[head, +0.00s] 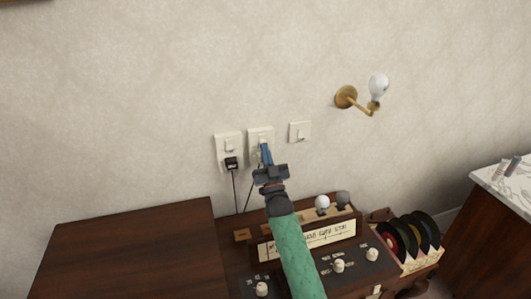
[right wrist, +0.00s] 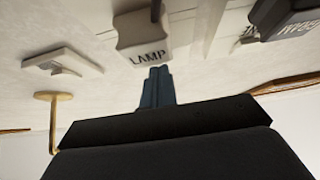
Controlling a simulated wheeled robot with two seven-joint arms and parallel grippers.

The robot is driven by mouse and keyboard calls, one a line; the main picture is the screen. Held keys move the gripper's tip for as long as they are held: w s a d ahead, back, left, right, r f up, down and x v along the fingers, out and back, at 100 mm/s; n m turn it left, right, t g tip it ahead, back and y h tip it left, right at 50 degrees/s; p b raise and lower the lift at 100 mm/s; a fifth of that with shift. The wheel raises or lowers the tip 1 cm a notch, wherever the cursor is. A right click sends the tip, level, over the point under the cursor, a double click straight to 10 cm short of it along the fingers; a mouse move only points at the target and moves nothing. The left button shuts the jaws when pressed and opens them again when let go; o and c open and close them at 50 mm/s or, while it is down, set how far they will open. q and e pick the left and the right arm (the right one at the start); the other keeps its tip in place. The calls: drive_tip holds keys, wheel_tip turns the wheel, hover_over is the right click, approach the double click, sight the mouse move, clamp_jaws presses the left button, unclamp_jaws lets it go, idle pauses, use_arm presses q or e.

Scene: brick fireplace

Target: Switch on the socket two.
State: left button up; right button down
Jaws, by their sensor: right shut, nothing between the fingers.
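Two cream wall sockets hang side by side: the left one (head: 222,138) holds a black plug (head: 231,163), and the middle one (head: 254,133) is partly hidden behind my right gripper. My right gripper (head: 265,149) is shut and empty, its blue fingertips raised to the lower part of the middle socket. In the right wrist view the fingertips (right wrist: 158,73) are just below a pale block marked LAMP (right wrist: 146,38); I cannot tell whether they touch it. The dark plug also shows there at the upper right (right wrist: 285,18). My left gripper is not in view.
A separate wall switch (head: 300,131) is to the right, then a brass wall lamp (head: 347,97) with a bulb. Below are a wooden cabinet (head: 130,245), a radio-like panel with knobs (head: 315,240) and a crate of records (head: 418,262). Cords hang below the sockets.

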drive_tip(key=shift+w+f, duration=0.1)
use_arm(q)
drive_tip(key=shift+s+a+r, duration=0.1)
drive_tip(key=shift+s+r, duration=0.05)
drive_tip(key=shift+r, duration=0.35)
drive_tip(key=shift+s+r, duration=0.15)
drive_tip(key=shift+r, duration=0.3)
